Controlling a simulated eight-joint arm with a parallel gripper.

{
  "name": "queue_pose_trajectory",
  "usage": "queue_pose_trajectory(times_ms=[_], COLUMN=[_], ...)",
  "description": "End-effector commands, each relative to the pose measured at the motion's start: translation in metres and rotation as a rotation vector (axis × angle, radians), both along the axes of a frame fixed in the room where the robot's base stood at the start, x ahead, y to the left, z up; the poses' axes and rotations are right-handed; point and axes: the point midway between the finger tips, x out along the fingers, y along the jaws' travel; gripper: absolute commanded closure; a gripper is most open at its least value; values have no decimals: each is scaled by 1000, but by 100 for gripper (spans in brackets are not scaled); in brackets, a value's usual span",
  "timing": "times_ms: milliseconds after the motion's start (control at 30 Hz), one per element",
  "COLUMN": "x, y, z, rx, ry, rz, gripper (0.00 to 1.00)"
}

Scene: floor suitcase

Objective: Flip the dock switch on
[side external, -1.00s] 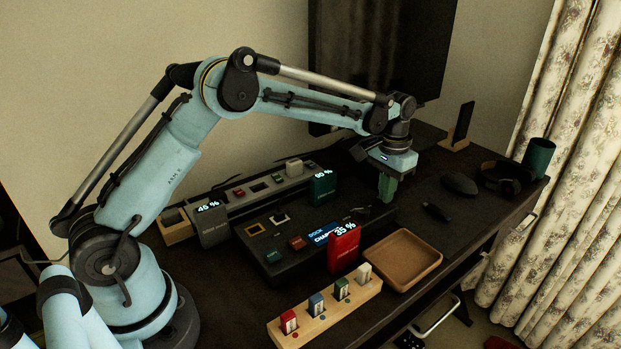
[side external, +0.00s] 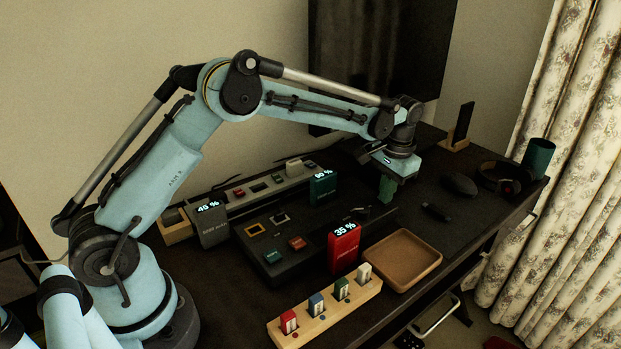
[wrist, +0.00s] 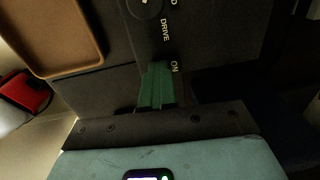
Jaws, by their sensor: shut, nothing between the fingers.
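The black dock (side external: 285,252) lies on the desk, with colored blocks and slots in its top. My gripper (side external: 387,190) is shut and empty, its green fingers pointing down at the dock's right end. In the wrist view the shut fingers (wrist: 157,88) are beside the printed "ON" on the dock's dark face (wrist: 205,40). The word "DRIVE" and a round black part (wrist: 145,5) are further up. The switch lever cannot be made out clearly, and its position cannot be told.
A red block reading 35 % (side external: 343,250) stands by the dock's front. A brown tray (side external: 432,244) and a wooden holder with several small blocks (side external: 345,312) are in front. A grey rack (side external: 270,189) stands behind. A mouse (side external: 459,184) and headphones (side external: 505,178) lie right.

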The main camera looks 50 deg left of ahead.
Motion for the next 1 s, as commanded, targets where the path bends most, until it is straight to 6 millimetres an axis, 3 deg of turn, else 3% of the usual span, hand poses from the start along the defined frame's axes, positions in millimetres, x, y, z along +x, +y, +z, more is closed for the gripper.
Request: queue_pose_trajectory(times_ms=[33,100,567,1000], x=[1,1,1,1], y=[15,17,17,3], z=[-4,-4,3,85], rx=[21,22,21,9], ry=[-3,-4,-4,-3], rz=[12,11,12,-1], gripper=[100,100,100,100])
